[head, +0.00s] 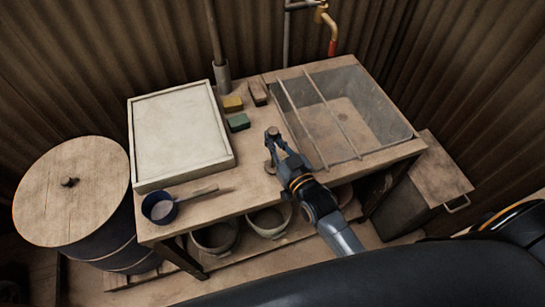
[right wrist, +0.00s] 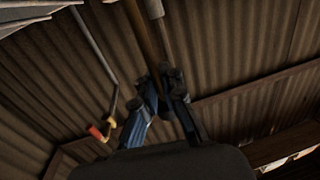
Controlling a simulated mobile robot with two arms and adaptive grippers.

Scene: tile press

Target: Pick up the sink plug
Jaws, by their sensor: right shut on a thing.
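My right gripper (head: 271,150) is over the wooden bench top, just left of the sink basin. It is shut on a small grey-brown piece at its fingertips, which I take to be the sink plug; the fingers cover most of it, so its outline is unclear. In the right wrist view my right gripper (right wrist: 168,90) shows its blue-grey fingers close together, with the held piece dark and hard to make out. The sink basin (head: 375,105) is a grey trough set into the bench, with two bars across it. My left gripper is not in view.
A lidded barrel (head: 75,190) stands left. A tap (head: 328,25) is above the basin. Bowls sit below.

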